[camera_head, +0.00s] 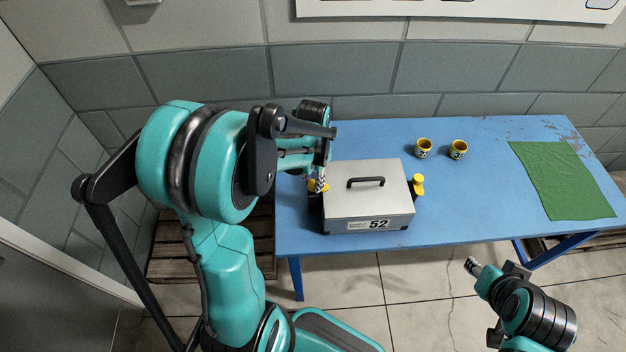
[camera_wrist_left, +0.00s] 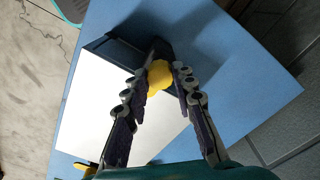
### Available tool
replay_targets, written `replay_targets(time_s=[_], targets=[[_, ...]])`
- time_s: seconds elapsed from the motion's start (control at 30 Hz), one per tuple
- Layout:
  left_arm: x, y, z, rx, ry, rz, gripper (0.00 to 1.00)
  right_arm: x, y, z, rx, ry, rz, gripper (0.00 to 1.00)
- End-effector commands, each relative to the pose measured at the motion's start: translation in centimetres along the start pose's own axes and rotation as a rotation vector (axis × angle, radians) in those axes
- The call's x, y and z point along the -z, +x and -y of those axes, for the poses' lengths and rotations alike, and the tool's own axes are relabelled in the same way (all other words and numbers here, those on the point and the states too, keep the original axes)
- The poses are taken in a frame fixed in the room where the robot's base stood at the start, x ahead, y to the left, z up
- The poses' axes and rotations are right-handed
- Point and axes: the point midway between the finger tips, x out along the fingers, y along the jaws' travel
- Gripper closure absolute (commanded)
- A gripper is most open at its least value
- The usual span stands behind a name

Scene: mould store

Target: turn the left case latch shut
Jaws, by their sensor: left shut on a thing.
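The silver case (camera_head: 372,205) with a black handle and the number 52 stands near the front left of the blue table. Its left latch, a yellow knob (camera_wrist_left: 159,74), sits at the case's left side. My left gripper (camera_wrist_left: 160,82) is shut on this yellow knob, with a finger on each side of it. In the head view the left gripper (camera_head: 318,186) partly hides the knob. The right latch (camera_head: 417,184), also yellow, stands out from the case's right side. My right gripper (camera_head: 472,266) is in front of the table, away from the case; its fingers are too small to judge.
Two yellow cups (camera_head: 423,148) stand at the back of the blue table (camera_head: 470,200). A green cloth (camera_head: 562,180) lies at the table's right end. A wooden pallet (camera_head: 215,245) is on the floor at left.

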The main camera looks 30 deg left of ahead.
Motion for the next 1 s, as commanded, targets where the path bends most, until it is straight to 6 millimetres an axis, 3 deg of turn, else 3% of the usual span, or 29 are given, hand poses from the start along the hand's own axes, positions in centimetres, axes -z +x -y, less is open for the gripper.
replay_targets(time_s=[0.4,0.43,0.5,0.83,1.0], targets=[[0.0,0.0,0.0,0.000,0.007,0.000,1.00,0.0,0.0,0.0,0.000,0.000,0.000,0.60],[0.0,0.0,0.0,0.000,0.007,0.000,0.66,0.0,0.0,0.0,0.000,0.000,0.000,0.60],[0.0,0.0,0.0,0.000,0.006,0.000,0.53,0.0,0.0,0.0,0.000,0.000,0.000,0.60],[0.0,-0.2,0.0,0.000,0.005,0.000,0.53,0.0,0.0,0.0,0.000,0.000,0.000,0.60],[0.0,-2.3,0.0,0.000,0.005,0.000,0.53,0.0,0.0,0.0,0.000,0.000,0.000,0.60]])
